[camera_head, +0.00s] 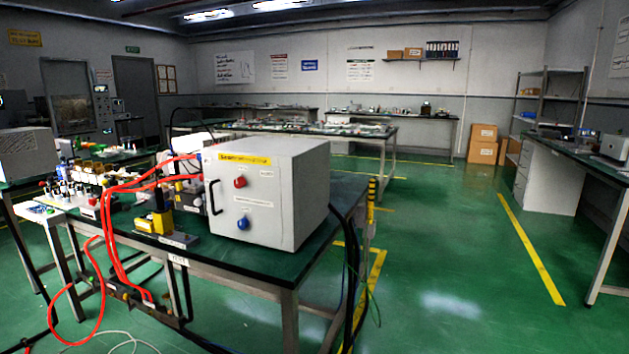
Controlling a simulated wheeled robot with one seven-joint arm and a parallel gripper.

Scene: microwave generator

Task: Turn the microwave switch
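The microwave generator (287,190) is a light grey box near the right end of a dark green workbench. Its front faces left and toward me. It carries a yellow label strip, a black handle (215,197) at the left edge, a red knob (240,182) in the upper middle and a blue knob (243,223) below it. I cannot tell which knob is the microwave switch, and the small labels are too blurred to read. My gripper is not in view.
The workbench (240,268) has a yellow device (161,216) left of the box. Red cables (112,240) hang over its front edge, and black cables hang at its right end. Green floor (450,260) is open to the right, before another bench (575,155).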

